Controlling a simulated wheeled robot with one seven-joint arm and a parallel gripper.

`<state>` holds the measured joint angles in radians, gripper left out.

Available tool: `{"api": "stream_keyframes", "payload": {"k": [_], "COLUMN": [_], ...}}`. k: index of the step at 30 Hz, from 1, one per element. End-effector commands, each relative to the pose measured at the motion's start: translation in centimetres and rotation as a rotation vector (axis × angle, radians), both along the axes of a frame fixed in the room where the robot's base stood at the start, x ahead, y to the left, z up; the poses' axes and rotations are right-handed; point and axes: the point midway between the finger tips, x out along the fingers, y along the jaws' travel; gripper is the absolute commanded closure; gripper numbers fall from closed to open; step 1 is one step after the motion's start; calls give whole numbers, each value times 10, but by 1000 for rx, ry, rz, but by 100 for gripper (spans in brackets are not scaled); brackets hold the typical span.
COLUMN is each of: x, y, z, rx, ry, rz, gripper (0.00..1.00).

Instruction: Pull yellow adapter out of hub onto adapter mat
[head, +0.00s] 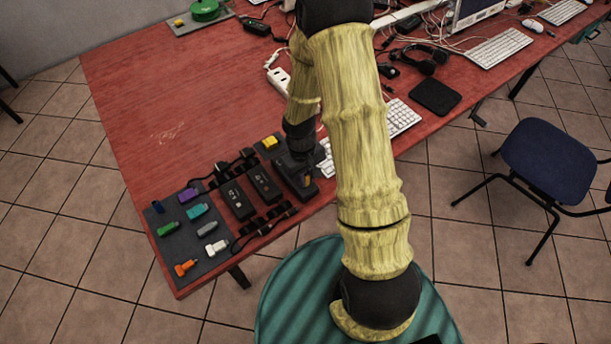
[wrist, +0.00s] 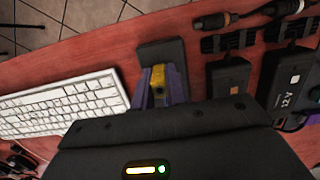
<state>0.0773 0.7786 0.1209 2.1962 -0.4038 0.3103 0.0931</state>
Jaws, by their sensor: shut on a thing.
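My gripper (head: 307,180) is at the right end of the row of black devices near the table's front edge. In the wrist view its two purple fingers (wrist: 161,88) are shut on the yellow adapter (wrist: 162,78), one on each side. A dark block, which looks like the hub (wrist: 160,50), lies right at the adapter's far side. Whether the adapter is still seated in it is hidden by the gripper. The dark adapter mat (head: 190,240) lies at the front left corner of the table, with several coloured adapters on it.
Two black power boxes (head: 236,200) (head: 265,184) with cables lie between the mat and my gripper. A yellow block (head: 270,142) sits on a dark pad behind. A white keyboard (wrist: 62,105) is close beside my gripper.

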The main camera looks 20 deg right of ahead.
Motion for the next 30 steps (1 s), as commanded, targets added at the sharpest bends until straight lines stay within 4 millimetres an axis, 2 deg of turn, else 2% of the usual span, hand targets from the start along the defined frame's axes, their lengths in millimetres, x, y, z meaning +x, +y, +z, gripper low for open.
{"api": "stream_keyframes", "payload": {"k": [30], "x": [0], "y": [0], "z": [28], "rx": [0], "ry": [0], "rz": [0], "gripper": [100]}}
